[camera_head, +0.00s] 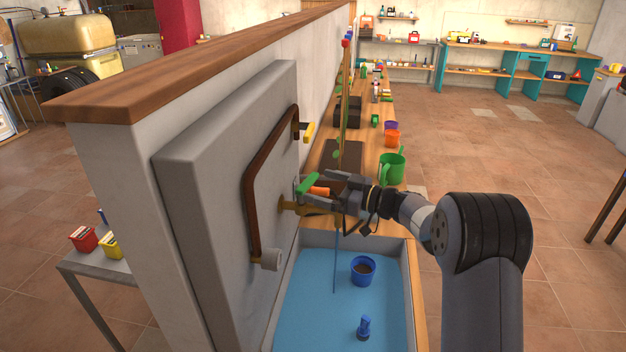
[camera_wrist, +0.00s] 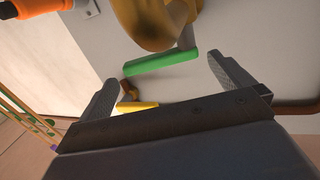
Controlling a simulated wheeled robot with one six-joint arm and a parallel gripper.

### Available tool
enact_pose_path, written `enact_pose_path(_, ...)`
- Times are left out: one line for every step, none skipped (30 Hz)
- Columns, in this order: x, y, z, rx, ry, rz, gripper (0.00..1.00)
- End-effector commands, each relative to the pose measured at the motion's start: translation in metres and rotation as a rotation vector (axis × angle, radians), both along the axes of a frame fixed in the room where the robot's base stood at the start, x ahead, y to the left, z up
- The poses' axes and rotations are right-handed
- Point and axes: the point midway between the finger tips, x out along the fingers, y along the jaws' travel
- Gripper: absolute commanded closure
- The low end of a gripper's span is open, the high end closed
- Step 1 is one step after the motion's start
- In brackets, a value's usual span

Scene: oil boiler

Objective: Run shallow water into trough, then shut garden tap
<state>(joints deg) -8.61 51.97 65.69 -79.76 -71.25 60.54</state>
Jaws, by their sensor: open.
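The garden tap (camera_head: 290,205) is brass with a green lever handle (camera_head: 308,184), on the grey wall panel above the trough. My gripper (camera_head: 314,196) is at the tap, its jaws open. In the wrist view the green lever (camera_wrist: 160,62) lies just beyond and between the open fingertips (camera_wrist: 162,70), with the brass body (camera_wrist: 155,20) behind it; I cannot tell whether they touch. The trough (camera_head: 412,285) has a blue interior; its water depth is not clear. A thin blue vertical streak (camera_head: 336,262), like a water stream, drops below my gripper into the trough.
A blue pot of soil (camera_head: 363,269) and a small blue fitting (camera_head: 364,328) are in the trough. A yellow-handled valve (camera_head: 309,131) sits on the copper pipe (camera_head: 252,190). A green watering can (camera_head: 392,169) stands on the bench behind.

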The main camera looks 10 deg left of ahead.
Motion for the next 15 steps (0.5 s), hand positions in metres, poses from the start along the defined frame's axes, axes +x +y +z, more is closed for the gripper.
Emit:
enact_pose_path(0.001, 0.009, 0.001, 0.0, 0.001, 0.003, 0.0)
enact_pose_path(0.002, 0.014, 0.002, 0.0, 0.0, 0.003, 0.0)
enact_pose_path(0.004, 0.018, 0.001, -0.001, 0.001, 0.002, 0.0)
enact_pose_path(0.005, 0.021, 0.001, -0.001, 0.001, 0.001, 0.0)
enact_pose_path(0.005, 0.024, 0.001, 0.0, 0.001, 0.001, 0.0)
enact_pose_path(0.006, 0.027, 0.001, 0.0, 0.001, 0.001, 0.0)
enact_pose_path(0.006, 0.029, 0.001, 0.0, 0.001, 0.001, 0.0)
enact_pose_path(0.007, 0.031, 0.0, 0.0, 0.001, 0.001, 0.0)
enact_pose_path(0.007, 0.032, 0.0, 0.0, 0.002, 0.0, 0.0)
enact_pose_path(0.007, 0.032, 0.0, 0.0, 0.002, 0.0, 0.0)
enact_pose_path(0.007, 0.033, 0.0, 0.0, 0.002, -0.001, 0.0)
enact_pose_path(0.007, 0.033, 0.0, 0.0, 0.002, -0.001, 0.0)
enact_pose_path(0.007, 0.033, 0.0, 0.0, 0.002, -0.001, 0.0)
enact_pose_path(0.007, 0.033, 0.0, 0.0, 0.002, -0.001, 0.0)
enact_pose_path(0.007, 0.033, 0.0, 0.0, 0.002, -0.001, 0.0)
